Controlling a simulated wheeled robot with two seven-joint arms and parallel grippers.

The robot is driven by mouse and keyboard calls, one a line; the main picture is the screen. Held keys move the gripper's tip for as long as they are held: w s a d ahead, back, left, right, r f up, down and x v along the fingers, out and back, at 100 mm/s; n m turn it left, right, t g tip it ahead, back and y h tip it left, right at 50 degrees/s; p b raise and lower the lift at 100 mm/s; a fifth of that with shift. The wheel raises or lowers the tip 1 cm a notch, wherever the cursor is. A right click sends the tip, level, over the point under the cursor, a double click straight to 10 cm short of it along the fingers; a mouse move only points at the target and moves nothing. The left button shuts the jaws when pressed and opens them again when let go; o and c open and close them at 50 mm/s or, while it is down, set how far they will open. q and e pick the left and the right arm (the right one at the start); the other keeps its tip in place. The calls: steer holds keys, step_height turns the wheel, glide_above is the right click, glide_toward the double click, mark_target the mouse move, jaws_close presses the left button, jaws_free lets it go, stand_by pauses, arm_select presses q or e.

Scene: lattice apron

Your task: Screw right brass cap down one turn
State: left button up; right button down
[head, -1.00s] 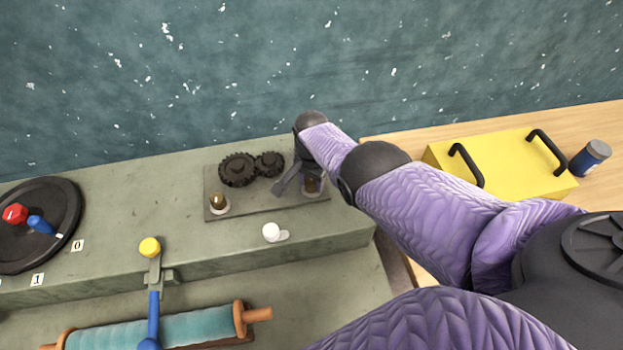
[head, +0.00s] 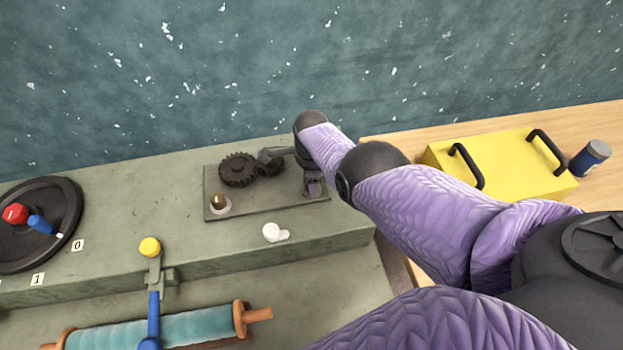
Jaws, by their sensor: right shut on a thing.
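The right brass cap is mostly hidden beneath my right gripper (head: 313,187), at the right end of the grey plate (head: 262,205). My right gripper reaches down over it and is shut on it. The left brass cap (head: 218,201) stands uncovered on a pale round base at the plate's left end. My left gripper is not in view.
Two dark gears (head: 238,170) sit at the back of the plate, close to my right wrist. A white knob (head: 272,232) lies in front. A yellow-topped lever (head: 150,247), a black dial (head: 62,205) and a teal roller (head: 190,328) are left. A yellow box (head: 500,165) stands right.

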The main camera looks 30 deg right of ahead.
steer(key=m, duration=0.3)
steer(key=shift+w+r+m, duration=0.1)
steer(key=shift+m, duration=0.2)
steer(key=m, duration=0.2)
steer(key=shift+m, duration=0.4)
steer(key=m, duration=0.3)
steer(key=shift+m, duration=0.3)
steer(key=m+b, duration=0.1)
steer(key=m, duration=0.1)
steer(key=shift+m, duration=0.4)
steer(key=shift+f+m+b, duration=0.25)
steer(key=shift+m+b, duration=0.45)
steer(key=shift+m, duration=0.1)
steer(key=m+b, duration=0.3)
steer(key=b, duration=0.1)
steer(key=shift+b, duration=0.35)
steer(key=shift+m+b, duration=0.5)
steer(key=shift+b, duration=0.05)
steer(key=shift+r, duration=0.1)
steer(key=shift+r+b, duration=0.1)
steer(key=shift+b, duration=0.2)
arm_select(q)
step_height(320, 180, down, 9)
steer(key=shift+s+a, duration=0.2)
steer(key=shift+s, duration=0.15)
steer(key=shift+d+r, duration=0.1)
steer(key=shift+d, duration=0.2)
arm_select(e)
steer(key=shift+c, duration=1.2)
jaws_free()
